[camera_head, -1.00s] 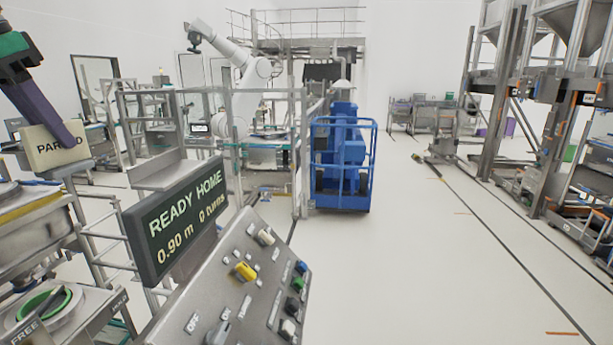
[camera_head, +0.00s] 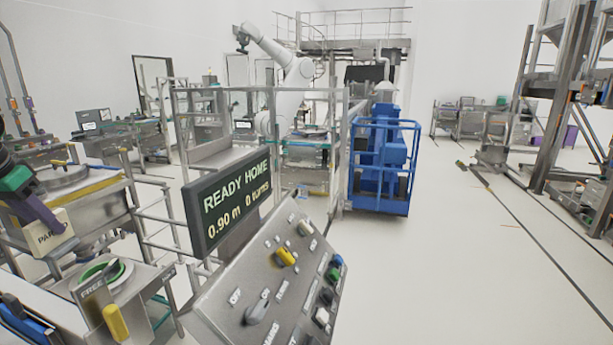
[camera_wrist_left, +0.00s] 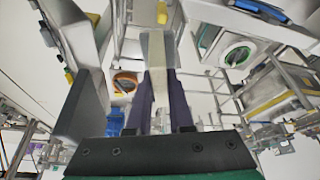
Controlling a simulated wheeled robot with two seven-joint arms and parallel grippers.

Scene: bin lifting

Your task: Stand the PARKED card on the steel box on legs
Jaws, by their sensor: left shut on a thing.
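My left gripper (camera_head: 42,210), with purple fingers, is shut on the cream PARKED card (camera_head: 50,236) at the left of the head view. Fingers and the frame edge hide part of its lettering. In the left wrist view the pale card (camera_wrist_left: 157,85) is nearly edge-on between the fingers. A steel box (camera_head: 150,290) with a green-ringed round fitting (camera_head: 100,271) and a FREE tag is below and right of the card; I cannot tell for sure that it is the box on legs. The card looks held clear of it. My right gripper is not in view.
A tilted steel control console (camera_head: 270,290) with a READY HOME display (camera_head: 228,205) stands right of the box. A steel vessel with a yellow band (camera_head: 95,188) is behind the card. A blue caged lift (camera_head: 382,165) stands farther back. Floor at right is mostly clear.

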